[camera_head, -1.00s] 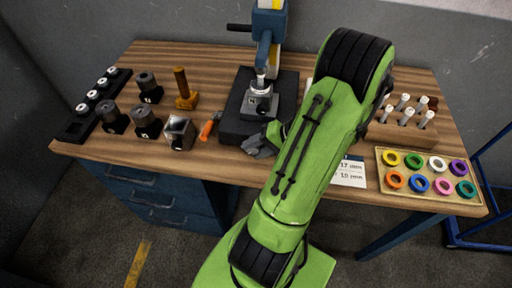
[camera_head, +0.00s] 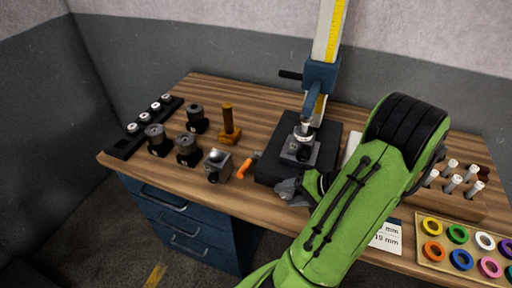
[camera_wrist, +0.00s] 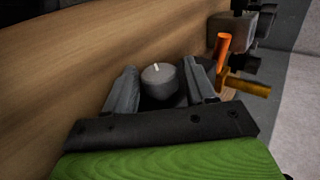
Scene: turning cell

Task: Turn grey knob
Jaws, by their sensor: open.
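In the wrist view a round grey knob (camera_wrist: 160,80) with a short white mark shows between my two fingers, with a dark part around its lower side. My gripper (camera_wrist: 165,84) is open, one finger on each side of the knob. I cannot tell whether either finger touches it. In the head view my gripper (camera_head: 288,189) is low over the bench, by the front left edge of the black plate. To its left stands a small grey block (camera_head: 219,161) with a dark round part on its front; I cannot tell for sure that it carries the same knob.
An orange-handled tool (camera_head: 244,169) lies between block and gripper. A brass post (camera_head: 229,123) and dark round holders (camera_head: 187,148) stand behind and left. A ring tray (camera_head: 430,250) is at right.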

